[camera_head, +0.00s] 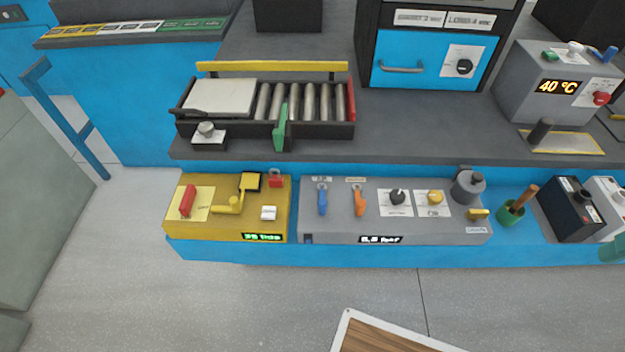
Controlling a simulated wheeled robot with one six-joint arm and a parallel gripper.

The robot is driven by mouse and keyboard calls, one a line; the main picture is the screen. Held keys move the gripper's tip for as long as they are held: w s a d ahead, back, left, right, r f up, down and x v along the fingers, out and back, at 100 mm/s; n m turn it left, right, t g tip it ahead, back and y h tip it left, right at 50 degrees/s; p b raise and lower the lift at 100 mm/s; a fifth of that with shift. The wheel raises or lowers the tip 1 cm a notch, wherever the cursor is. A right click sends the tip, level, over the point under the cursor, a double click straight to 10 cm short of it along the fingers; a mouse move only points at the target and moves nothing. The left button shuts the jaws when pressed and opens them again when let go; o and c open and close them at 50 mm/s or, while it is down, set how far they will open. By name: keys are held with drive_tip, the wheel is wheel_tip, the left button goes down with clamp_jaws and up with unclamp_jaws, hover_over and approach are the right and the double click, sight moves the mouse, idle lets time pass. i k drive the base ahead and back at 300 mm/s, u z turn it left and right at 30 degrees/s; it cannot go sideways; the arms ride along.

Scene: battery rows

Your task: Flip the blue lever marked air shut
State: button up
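The blue lever (322,200) stands on the grey panel box (440,232) at the front of the blue bench. It is near the left end of that box, with a small label above it that is too small to read. Its handle appears to point toward the front of the box. An orange lever (360,203) is just to its right, with a label of its own. My gripper is not in view, and nothing is touching the blue lever.
A yellow box (220,228) with a red handle and yellow lever adjoins on the left. Right of the levers are a black knob (398,196), a yellow knob (435,197) and a grey cylinder (468,186). A roller tray (265,128) stands behind. The floor in front is mostly clear.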

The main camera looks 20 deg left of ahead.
sight(322, 186)
drive_tip(key=u, duration=1.2)
